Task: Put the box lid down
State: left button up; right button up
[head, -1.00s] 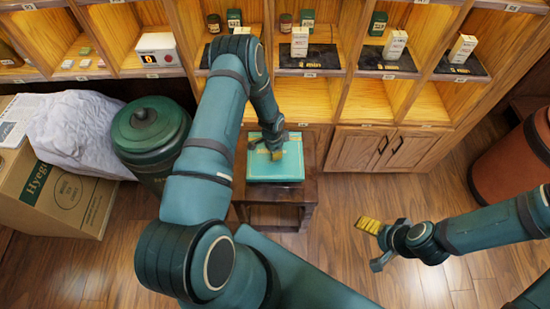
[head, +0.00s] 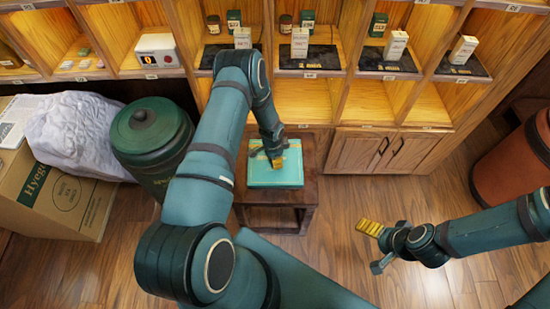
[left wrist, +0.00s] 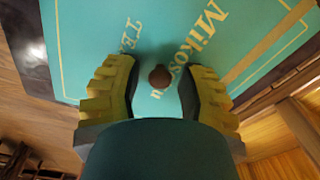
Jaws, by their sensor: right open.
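The teal box lid (head: 290,171) with gold trim lies flat on the box, which sits on a dark wooden stool. The lid also fills much of the left wrist view (left wrist: 100,40), with gold lettering and a round brown knob (left wrist: 160,77). My left gripper (head: 277,161) is just above the lid. In the left wrist view its yellow-padded fingers (left wrist: 160,92) stand apart on either side of the knob, with gaps to it. The box body is mostly hidden under the lid. My right gripper (head: 375,247) is open and empty, right of the stool.
The stool (head: 308,192) stands before a wooden shelf with small tea boxes and tins. A green lidded canister (head: 150,135) is left of it, beside a cardboard carton (head: 60,205) with white cloth. A red-brown drum (head: 515,160) stands at the right. Floor around the stool's front is clear.

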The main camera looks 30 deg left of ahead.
pick_arm(q)
notch_tip(320, 180, up, 12)
jog(key=p, duration=0.3)
jog(key=s+d+r+n+h, duration=0.1)
jog(key=s+d+r+n, duration=0.2)
jog(key=s+d, duration=0.2)
jog(key=s+d+r+n+h, duration=0.1)
jog(key=s+d+r+n, duration=0.1)
jog(key=s+d, duration=0.4)
jog(key=s+d+r+n+t+h, duration=0.1)
jog(key=s+d+r+n, duration=0.2)
jog(key=d, duration=0.8)
jog(key=s+n, duration=0.2)
jog(key=s, duration=0.1)
jog(key=shift+s+r, duration=0.15)
jog(key=shift+r, duration=0.15)
